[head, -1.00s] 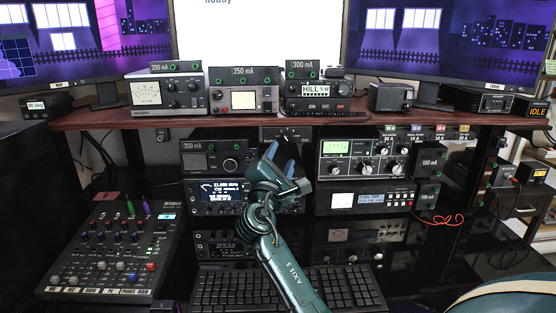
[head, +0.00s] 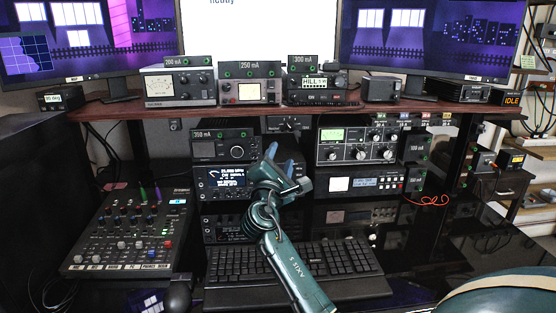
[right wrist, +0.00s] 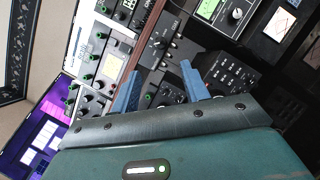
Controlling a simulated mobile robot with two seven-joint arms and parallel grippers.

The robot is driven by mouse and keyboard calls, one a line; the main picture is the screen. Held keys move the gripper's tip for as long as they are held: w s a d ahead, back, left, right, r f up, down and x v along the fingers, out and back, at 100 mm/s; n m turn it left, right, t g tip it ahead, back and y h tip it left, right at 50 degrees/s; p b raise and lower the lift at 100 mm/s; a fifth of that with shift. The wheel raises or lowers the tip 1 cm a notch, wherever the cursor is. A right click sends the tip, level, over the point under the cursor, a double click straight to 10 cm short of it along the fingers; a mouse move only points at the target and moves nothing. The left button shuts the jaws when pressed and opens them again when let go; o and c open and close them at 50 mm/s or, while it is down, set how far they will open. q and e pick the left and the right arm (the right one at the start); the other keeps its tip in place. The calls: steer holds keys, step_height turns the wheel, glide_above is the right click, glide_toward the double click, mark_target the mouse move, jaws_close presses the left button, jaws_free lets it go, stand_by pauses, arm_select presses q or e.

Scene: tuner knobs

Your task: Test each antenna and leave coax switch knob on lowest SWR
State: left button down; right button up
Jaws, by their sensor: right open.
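The switch box with a dark knob (head: 287,123) hangs under the shelf at the middle; I take it for the coax switch. Its knob (right wrist: 160,42) also shows in the right wrist view, ahead of the fingers. My right gripper (head: 281,158) is open and empty, with blue fingers just below the switch box in the head view. In the right wrist view the fingers (right wrist: 161,72) are spread apart, touching nothing I can see. The tuner (head: 357,143) with a lit green meter and several knobs stands right of the gripper. My left gripper is out of view.
Above, a wooden shelf (head: 400,107) carries several meters and boxes. A radio (head: 225,147) stands left of the gripper. Below are a keyboard (head: 300,268) and, at the left, a mixer (head: 130,235). A red wire (head: 430,200) hangs at the right.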

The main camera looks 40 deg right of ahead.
steer(key=shift+s+a+f, duration=0.1)
steer(key=shift+s, duration=0.05)
steer(key=shift+c, duration=0.6)
jaws_close()
stand_by(1.3)
